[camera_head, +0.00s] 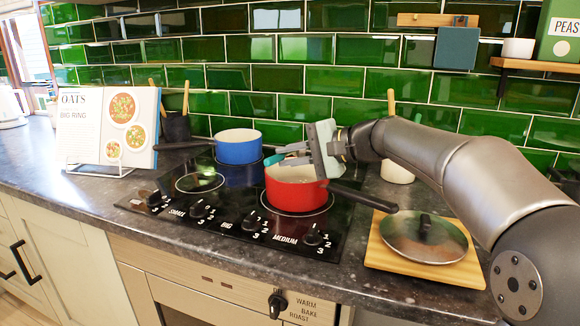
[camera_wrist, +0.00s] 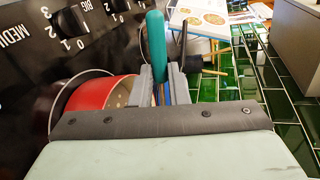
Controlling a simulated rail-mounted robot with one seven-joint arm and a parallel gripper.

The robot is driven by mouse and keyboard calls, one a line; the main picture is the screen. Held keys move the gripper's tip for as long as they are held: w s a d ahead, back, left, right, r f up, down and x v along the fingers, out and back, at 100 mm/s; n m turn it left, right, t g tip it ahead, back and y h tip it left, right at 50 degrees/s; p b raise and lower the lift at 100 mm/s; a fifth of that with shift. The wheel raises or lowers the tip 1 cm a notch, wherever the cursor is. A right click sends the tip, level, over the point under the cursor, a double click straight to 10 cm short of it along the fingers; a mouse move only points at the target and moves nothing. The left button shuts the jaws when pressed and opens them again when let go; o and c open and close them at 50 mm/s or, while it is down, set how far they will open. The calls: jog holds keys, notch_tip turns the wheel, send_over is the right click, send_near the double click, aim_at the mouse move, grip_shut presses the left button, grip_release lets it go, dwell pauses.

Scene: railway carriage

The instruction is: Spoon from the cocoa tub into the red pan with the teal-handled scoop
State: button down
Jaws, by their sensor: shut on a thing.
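My gripper (camera_head: 288,158) is above the red pan (camera_head: 296,196) on the cooktop, shut on the teal-handled scoop (camera_head: 273,160). In the wrist view, the teal handle (camera_wrist: 156,45) stands between the two grey fingers (camera_wrist: 162,88). The scoop's bowl is hidden, so I cannot tell whether it holds anything. The red pan (camera_wrist: 104,94) also shows beside the fingers there, with small brownish specks on its pale inside. I cannot make out a labelled cocoa tub; a cream pot (camera_head: 397,172) stands partly hidden behind my arm.
A blue pan (camera_head: 238,148) stands behind the red pan on the cooktop (camera_head: 240,215). A glass lid (camera_head: 423,238) lies on a wooden board (camera_head: 382,258) at right. A cookbook (camera_head: 110,128) stands at left. The green tiled wall (camera_head: 300,80) closes off the back.

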jog(key=p, duration=0.3)
jog(key=shift+a+r+h, duration=0.1)
jog(key=shift+r+h, duration=0.3)
jog(key=h+p, duration=0.1)
jog(key=p, duration=0.3)
jog(key=g+h+p, duration=0.1)
jog(key=p, duration=0.4)
jog(key=r+g+h+p, duration=0.1)
jog(key=h+p, duration=0.1)
jog(key=p, duration=0.3)
jog(key=shift+w+a+n, duration=0.2)
jog(key=shift+a+n, duration=0.1)
jog(key=shift+a, duration=0.05)
jog(key=h+p, duration=0.1)
jog(key=p, duration=0.3)
jog(key=g+h+p, duration=0.1)
jog(key=h+p, duration=0.1)
jog(key=p, duration=0.3)
jog(key=r+g+h+p, duration=0.1)
jog(key=p, duration=0.4)
jog(key=shift+w+a, duration=0.15)
jog(key=shift+a, duration=0.15)
jog(key=g+h+p, duration=0.1)
jog(key=p, duration=0.3)
jog(key=shift+a+r+h, duration=0.1)
jog(key=shift+a+h, duration=0.05)
jog(key=shift+h, duration=0.25)
